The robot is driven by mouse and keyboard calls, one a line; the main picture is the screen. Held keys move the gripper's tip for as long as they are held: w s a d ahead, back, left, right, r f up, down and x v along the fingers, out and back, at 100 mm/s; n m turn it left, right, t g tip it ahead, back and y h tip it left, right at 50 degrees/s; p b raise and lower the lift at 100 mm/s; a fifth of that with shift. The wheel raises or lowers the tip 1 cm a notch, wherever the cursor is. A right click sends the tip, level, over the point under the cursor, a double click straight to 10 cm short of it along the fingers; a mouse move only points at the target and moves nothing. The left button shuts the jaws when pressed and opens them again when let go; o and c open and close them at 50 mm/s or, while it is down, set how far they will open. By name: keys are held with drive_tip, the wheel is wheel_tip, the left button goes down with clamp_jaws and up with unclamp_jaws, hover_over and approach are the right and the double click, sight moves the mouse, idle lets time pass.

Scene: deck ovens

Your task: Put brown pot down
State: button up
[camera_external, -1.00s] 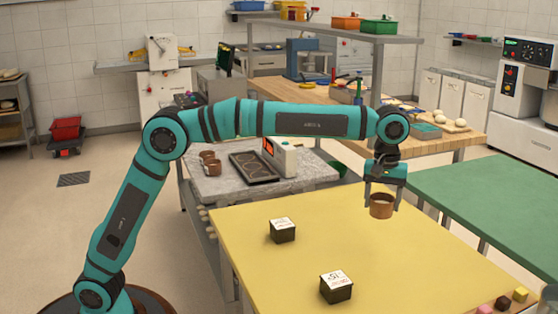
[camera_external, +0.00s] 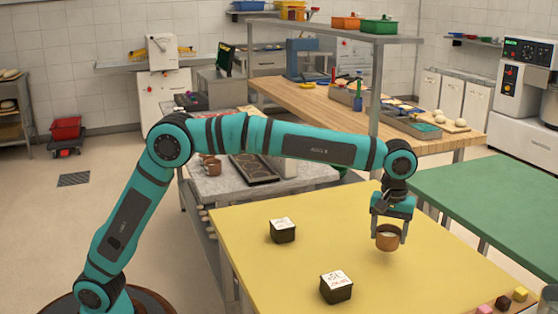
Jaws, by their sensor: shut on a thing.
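The brown pot (camera_external: 388,241) is a small round pot with a pale inside, upright between the fingers of my gripper (camera_external: 388,232). My gripper points down and is shut on the pot. The pot is over the right part of the yellow table (camera_external: 330,225), close to its top. I cannot tell whether its bottom touches the table.
Two dark boxes with white labelled tops (camera_external: 282,230) (camera_external: 336,287) stand on the yellow table, left of the pot. Small coloured cubes (camera_external: 503,302) lie at the front right. A green table (camera_external: 490,200) stands to the right. Yellow surface around the pot is clear.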

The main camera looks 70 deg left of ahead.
sight(387, 242)
drive_tip(key=shift+f, duration=1.7)
drive_tip(key=shift+f, duration=0.15)
drive_tip(key=o, duration=1.1)
wheel_tip(387, 242, up, 12)
drive_tip(key=shift+f, duration=0.1)
drive_tip(key=shift+r, duration=0.25)
